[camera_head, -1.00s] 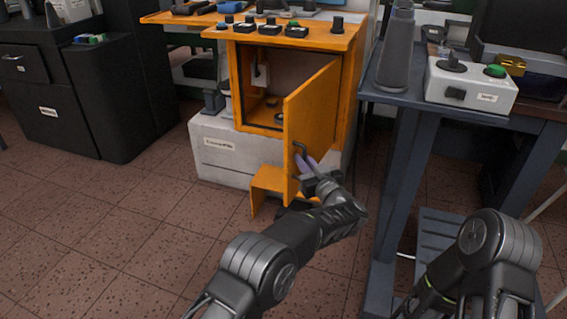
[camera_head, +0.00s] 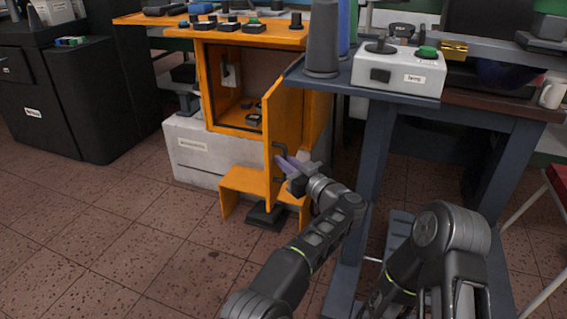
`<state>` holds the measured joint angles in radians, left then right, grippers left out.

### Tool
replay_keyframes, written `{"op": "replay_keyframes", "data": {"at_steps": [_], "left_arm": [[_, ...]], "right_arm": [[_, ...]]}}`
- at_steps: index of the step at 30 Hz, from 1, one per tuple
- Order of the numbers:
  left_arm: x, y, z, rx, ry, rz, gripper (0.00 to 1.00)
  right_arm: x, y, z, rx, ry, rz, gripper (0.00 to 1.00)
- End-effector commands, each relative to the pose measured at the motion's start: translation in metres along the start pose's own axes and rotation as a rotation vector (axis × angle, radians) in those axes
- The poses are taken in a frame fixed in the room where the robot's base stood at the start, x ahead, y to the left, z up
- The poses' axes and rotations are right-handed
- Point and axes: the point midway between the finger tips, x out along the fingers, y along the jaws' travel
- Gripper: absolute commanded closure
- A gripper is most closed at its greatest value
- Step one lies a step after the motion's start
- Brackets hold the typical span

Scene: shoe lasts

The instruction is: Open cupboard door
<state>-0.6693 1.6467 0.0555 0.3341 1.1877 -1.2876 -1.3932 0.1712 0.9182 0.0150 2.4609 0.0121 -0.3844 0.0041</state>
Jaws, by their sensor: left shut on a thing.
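The orange cupboard (camera_head: 214,80) stands with its door (camera_head: 285,110) swung well open toward me, and its inside is in view. The door's dark handle (camera_head: 279,150) is on the door's outer face, near its free edge. My left gripper (camera_head: 286,163) is at the handle and shut on it; the purple finger partly covers the handle's lower part. Part of my right arm is at the lower right, but its gripper is not in view.
A dark blue table (camera_head: 371,180) stands close to the right of the door and my left arm. It carries a grey cone (camera_head: 322,40) and a white control box (camera_head: 398,74). A low orange step (camera_head: 250,180) is below the door. Floor at left is clear.

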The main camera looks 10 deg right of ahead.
Motion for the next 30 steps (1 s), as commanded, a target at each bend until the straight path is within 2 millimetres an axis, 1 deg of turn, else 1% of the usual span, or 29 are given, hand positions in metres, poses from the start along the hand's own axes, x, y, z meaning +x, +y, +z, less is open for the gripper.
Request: {"op": "replay_keyframes", "data": {"at_steps": [1, 4, 5, 12, 25, 30], "left_arm": [[0.0026, 0.0003, -0.0074, -0.004, 0.009, 0.005, 1.0], [0.0027, 0.0002, -0.0076, -0.004, 0.009, 0.004, 1.0], [0.0027, 0.0002, -0.0076, -0.005, 0.009, 0.004, 0.88], [0.0023, -0.0005, -0.007, -0.005, 0.009, 0.001, 0.68], [0.0012, -0.0002, -0.0025, -0.003, 0.003, 0.001, 0.68], [-0.0018, 0.0004, -0.0033, -0.002, 0.001, 0.001, 0.68]], "right_arm": [[-0.0007, -0.0002, -0.0001, 0.0, 0.0, 0.0, 0.64], [-0.0007, -0.0002, 0.0, 0.0, 0.0, 0.0, 0.64], [-0.0007, -0.0002, 0.0, 0.0, 0.0, 0.0, 0.64], [-0.0006, 0.0, 0.0001, 0.0, 0.0, 0.0, 0.64], [-0.0003, 0.0001, 0.0002, 0.0, -0.001, 0.0, 0.64], [-0.0036, -0.0011, 0.0003, 0.0, -0.001, 0.001, 0.64]]}}
